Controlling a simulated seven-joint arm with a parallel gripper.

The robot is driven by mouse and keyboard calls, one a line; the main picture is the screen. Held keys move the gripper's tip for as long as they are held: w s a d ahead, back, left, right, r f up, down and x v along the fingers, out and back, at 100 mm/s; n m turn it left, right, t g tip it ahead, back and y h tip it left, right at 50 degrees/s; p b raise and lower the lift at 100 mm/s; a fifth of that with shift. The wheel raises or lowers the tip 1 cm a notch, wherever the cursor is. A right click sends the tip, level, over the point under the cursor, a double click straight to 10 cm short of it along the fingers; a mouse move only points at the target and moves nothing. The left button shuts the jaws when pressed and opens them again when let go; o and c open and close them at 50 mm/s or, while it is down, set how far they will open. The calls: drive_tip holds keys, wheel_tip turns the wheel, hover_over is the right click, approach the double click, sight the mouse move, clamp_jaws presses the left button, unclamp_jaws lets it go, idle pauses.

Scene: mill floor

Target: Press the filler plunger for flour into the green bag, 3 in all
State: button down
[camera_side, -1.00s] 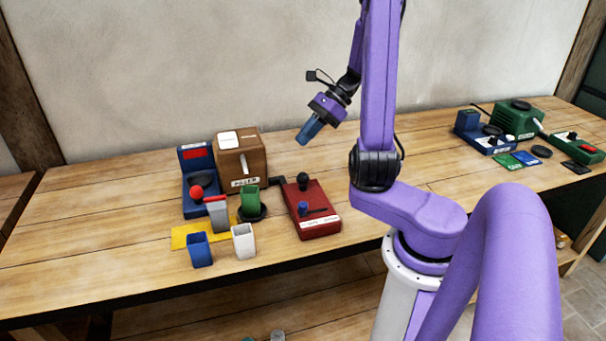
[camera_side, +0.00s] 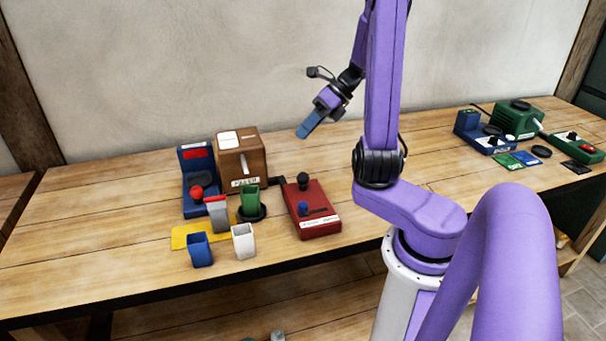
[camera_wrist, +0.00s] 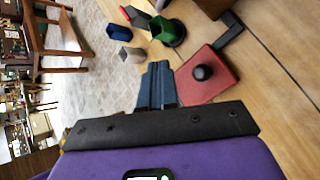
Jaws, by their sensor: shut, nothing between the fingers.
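The brown wooden filler box (camera_side: 238,160), with a white top piece and a label, stands left of centre. The green bag (camera_side: 250,199) stands open and upright on a round black pad in front of it. A red box (camera_side: 318,222) with a black knob (camera_side: 303,180) and a small blue part (camera_side: 303,208) is to the right. The red box (camera_wrist: 210,85), its black knob (camera_wrist: 203,72) and the green bag (camera_wrist: 165,30) also show in the wrist view. My gripper (camera_side: 303,132) is shut and empty, raised above and behind the red box, apart from everything.
A blue unit (camera_side: 196,178) with a red knob stands left of the filler. A blue bag (camera_side: 200,250), a white bag (camera_side: 244,241) and a grey red-topped piece (camera_side: 217,214) are near a yellow mat (camera_side: 182,235). A green machine (camera_side: 515,118) stands far right.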

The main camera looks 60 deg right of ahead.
drive_tip(key=shift+f, duration=0.1)
approach(299, 175)
drive_tip(key=shift+w+a+f, duration=0.35)
drive_tip(key=shift+w+a, duration=0.2)
drive_tip(key=shift+a, duration=0.1)
drive_tip(key=shift+w+a+f, duration=0.4)
drive_tip(key=shift+w+a, duration=0.15)
drive_tip(key=shift+a, duration=0.15)
drive_tip(key=shift+w+a+f, duration=0.35)
drive_tip(key=shift+w+a, duration=0.2)
drive_tip(key=shift+a, duration=0.1)
drive_tip(key=shift+f, duration=0.2)
idle(0.5)
drive_tip(key=shift+f, duration=0.25)
drive_tip(key=shift+f, duration=0.9)
idle(1.2)
drive_tip(key=shift+r, duration=1.35)
drive_tip(key=shift+r, duration=2.5)
